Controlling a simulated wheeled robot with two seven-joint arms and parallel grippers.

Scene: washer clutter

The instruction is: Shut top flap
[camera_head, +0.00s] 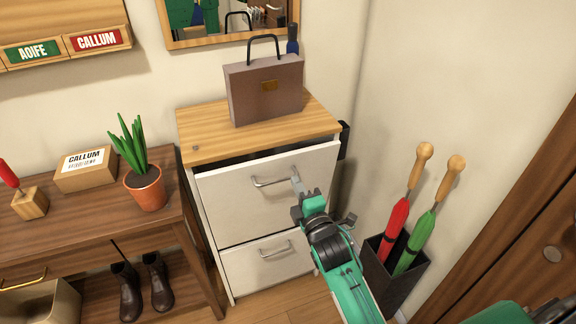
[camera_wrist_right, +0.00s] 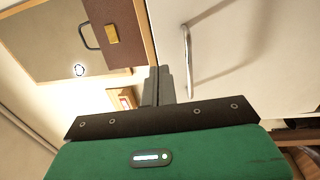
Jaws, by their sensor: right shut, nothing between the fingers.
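The top flap (camera_head: 230,198) is the white upper front of a cabinet with a wooden top. It is tilted a little outward, with a dark gap along its upper edge. Its silver bar handle (camera_head: 275,182) also shows in the right wrist view (camera_wrist_right: 187,60). My right gripper (camera_head: 297,178) is at the flap's front, by the right end of the handle. In the right wrist view its fingers (camera_wrist_right: 158,85) are together with nothing between them, beside the handle. I cannot tell whether they touch the flap. My left gripper is not in view.
A brown briefcase (camera_head: 264,90) and a dark bottle stand on the cabinet top. A lower flap (camera_head: 262,262) looks shut. A stand (camera_head: 396,282) with red and green umbrellas is at right. A bench (camera_head: 100,213) with a potted plant (camera_head: 146,187) is at left.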

